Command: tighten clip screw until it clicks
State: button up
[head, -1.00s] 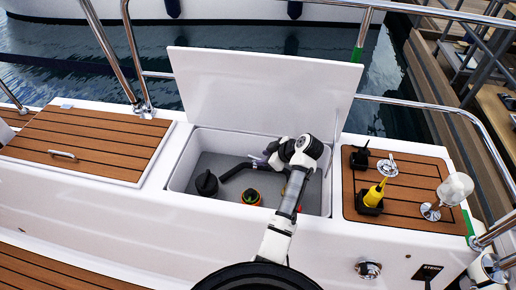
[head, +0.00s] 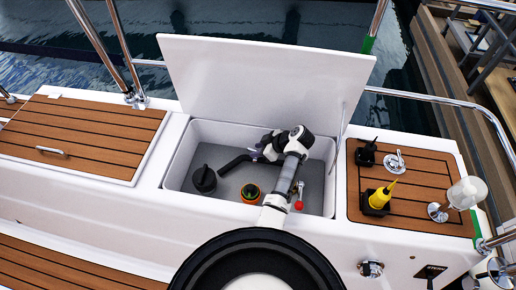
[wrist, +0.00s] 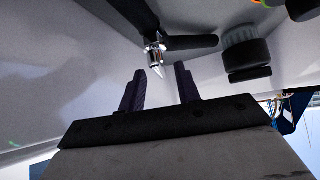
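In the wrist view, a shiny metal clip (wrist: 153,48) sits around a dark hose, and a pale pointed tip sticks out below it. The black hose (head: 236,163) lies inside the open white locker, left of my gripper in the head view. My gripper (wrist: 160,86) is open, with its two dark fingers apart and nothing seen between them. The clip lies just beyond the fingertips, apart from them as far as I can tell. In the head view, my gripper (head: 266,149) is at the hose's right end, and the clip cannot be made out there.
The locker (head: 172,176) also holds a black rounded cap (head: 204,179), an orange-ringed fitting (head: 251,193) and a red-knobbed lever (head: 298,204). Its lid (head: 262,80) stands open behind. A black wheel rim (head: 190,270) is in front.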

jog(key=shift+w+a+f, duration=0.1)
jog(key=shift+a+f, duration=0.05)
jog(key=shift+c, duration=0.3)
grip_shut()
jog(key=shift+m, duration=0.3)
